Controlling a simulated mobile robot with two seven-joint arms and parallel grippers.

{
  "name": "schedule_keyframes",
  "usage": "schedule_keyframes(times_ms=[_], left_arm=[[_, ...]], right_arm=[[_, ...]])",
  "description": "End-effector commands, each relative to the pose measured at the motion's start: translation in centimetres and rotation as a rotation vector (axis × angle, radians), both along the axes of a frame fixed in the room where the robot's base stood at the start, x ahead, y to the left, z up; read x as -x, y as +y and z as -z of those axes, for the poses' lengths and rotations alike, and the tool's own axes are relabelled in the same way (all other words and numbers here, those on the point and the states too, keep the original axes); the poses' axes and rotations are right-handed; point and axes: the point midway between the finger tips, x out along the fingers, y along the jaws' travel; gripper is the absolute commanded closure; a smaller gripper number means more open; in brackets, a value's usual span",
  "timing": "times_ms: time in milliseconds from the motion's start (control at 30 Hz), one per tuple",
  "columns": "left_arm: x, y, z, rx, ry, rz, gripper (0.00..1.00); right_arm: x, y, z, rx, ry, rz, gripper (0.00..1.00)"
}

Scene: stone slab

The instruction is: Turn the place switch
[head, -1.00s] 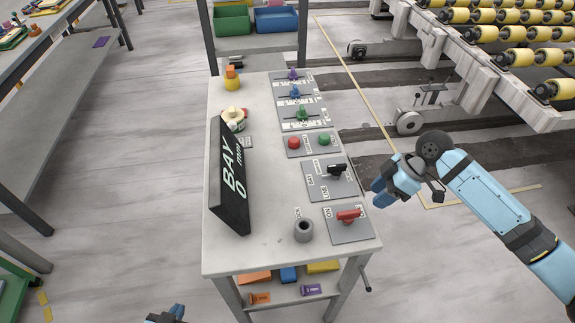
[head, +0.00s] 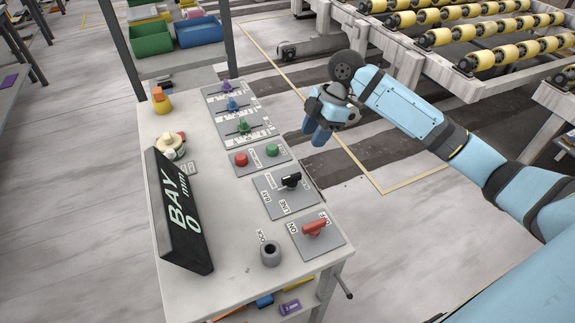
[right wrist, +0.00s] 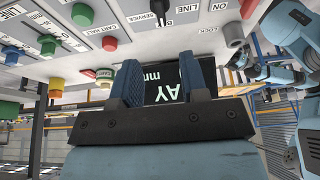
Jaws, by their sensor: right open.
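The switch with a black handle (head: 290,181) sits on a grey plate with BAY, LINE and SERVICE labels, on the right side of the slab. In the right wrist view its black handle (right wrist: 160,8) shows at the top edge, partly cut off. My right gripper (head: 318,132) is above and beyond the switch, off the slab's right edge, apart from it. In its wrist view the two fingers (right wrist: 165,85) are spread with nothing between them. My left arm shows at the right of that view, its gripper (right wrist: 258,72) small and unclear.
A red ON/OFF switch (head: 314,228) and a grey lock socket (head: 270,254) are nearer. Red (head: 241,160) and green (head: 272,150) buttons and several coloured levers (head: 244,126) lie beyond. A black BAY display (head: 180,212) stands left. Yellow rollers (head: 440,37) are at back right.

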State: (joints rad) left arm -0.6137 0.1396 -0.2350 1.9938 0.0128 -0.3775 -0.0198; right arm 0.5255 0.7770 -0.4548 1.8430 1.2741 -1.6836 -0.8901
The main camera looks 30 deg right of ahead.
Motion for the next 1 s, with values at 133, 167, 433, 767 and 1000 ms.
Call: schedule_keyframes(times_ms=[133,167,433,767,1000], left_arm=[[0.1,0.0,0.0,0.000,0.001,0.000,1.00],[0.1,0.0,0.0,0.000,0.001,0.000,1.00],[0.0,0.0,-0.1,0.000,0.001,0.000,1.00],[0.0,0.0,-0.3,0.000,0.001,0.000,1.00],[0.0,0.0,-0.3,0.000,0.002,0.001,1.00]], right_arm=[[0.0,0.4,0.8,0.000,0.002,0.000,0.60],[0.0,0.5,1.1,0.000,0.003,0.000,0.60],[0.0,2.5,6.0,-0.002,0.005,-0.001,0.60],[-0.2,4.8,11.4,-0.001,0.002,0.000,0.60],[-0.2,5.3,12.7,0.001,0.000,0.000,0.60]])
